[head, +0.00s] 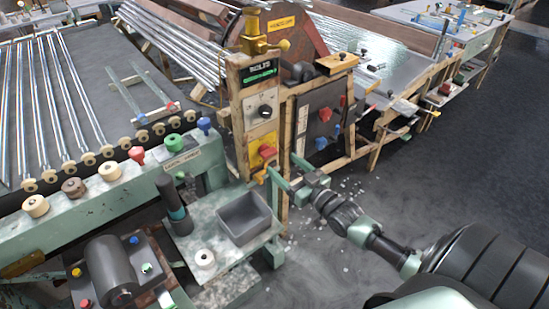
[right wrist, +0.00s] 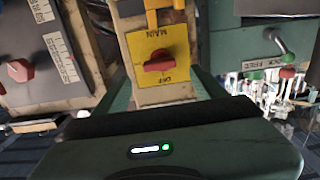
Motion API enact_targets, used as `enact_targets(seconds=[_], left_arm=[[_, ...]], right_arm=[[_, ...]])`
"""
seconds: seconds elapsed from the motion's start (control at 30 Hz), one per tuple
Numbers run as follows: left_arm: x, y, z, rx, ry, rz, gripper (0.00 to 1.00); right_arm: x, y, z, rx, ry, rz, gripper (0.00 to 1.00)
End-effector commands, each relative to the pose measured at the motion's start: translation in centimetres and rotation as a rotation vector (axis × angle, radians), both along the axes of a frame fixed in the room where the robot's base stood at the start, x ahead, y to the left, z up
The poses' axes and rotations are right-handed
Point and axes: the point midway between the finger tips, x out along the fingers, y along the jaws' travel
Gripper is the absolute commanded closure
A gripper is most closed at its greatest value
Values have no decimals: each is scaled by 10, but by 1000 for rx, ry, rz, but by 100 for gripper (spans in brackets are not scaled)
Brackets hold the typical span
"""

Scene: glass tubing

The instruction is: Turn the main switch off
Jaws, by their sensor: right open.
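The main switch is a red knob (head: 267,151) on a yellow plate, low on the front of a wooden post. In the right wrist view the red knob (right wrist: 158,61) lies roughly crosswise on the yellow plate (right wrist: 142,43), whose words MAIN and OFF appear upside down. My right gripper (head: 282,168) is in front of and just below the switch in the head view. It is open and empty, with its fingers spread to either side of the post in the wrist view. I see no contact with the knob. My left gripper is not in view.
A dark panel with red and blue knobs (head: 325,114) stands to the right. A grey bin (head: 244,218) sits below left. Open floor (head: 440,185) lies to the right.

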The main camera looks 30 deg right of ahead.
Motion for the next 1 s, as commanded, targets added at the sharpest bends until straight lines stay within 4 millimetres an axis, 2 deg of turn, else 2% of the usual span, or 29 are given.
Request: enact_targets(seconds=[0.1, 0.3, 0.67, 0.7, 0.9, 0.93, 1.0], left_arm=[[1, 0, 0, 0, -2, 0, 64], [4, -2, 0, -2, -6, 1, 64], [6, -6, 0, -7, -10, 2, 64], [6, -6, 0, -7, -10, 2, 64], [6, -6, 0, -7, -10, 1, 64], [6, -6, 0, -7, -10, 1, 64], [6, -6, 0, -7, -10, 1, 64]], right_arm=[[21, 2, 1, 0, -2, -1, 29], [45, 3, 0, 0, 1, -1, 29], [52, 4, -1, 0, 3, -1, 29], [52, 4, -1, 0, 3, -1, 32], [52, 4, -1, 0, 3, -1, 88], [52, 4, -1, 0, 3, -1, 92], [52, 4, -1, -1, 3, -1, 92]])
